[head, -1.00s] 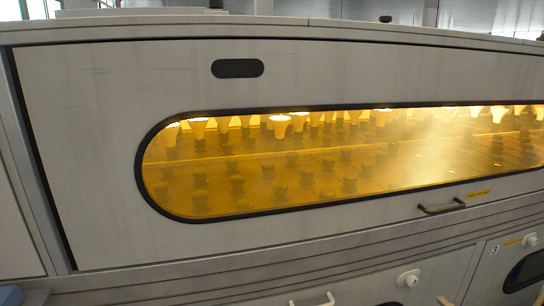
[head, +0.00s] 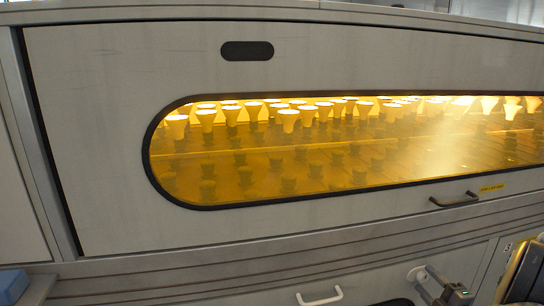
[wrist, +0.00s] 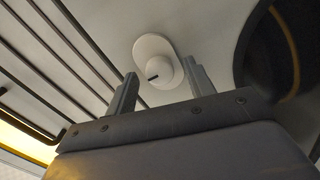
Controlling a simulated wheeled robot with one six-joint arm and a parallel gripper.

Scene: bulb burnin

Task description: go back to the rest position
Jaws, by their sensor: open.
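My gripper (wrist: 159,72) is open in the wrist view, with its two fingers apart. A white knob (wrist: 156,64) on an oval plate shows beyond and between the fingertips, and nothing is visibly held. In the head view, my gripper (head: 448,290) is at the lower right, close to the white knob (head: 415,273) on the lower panel. I cannot tell whether it touches the knob. My arm runs off at the right edge, and part of it is cut off.
A large grey cabinet (head: 90,130) fills the head view. Its amber window (head: 240,185) shows rows of lit bulbs. A dark door handle (head: 455,201) and a white lower handle (head: 320,298) stick out. A blue box (head: 12,285) is at the lower left.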

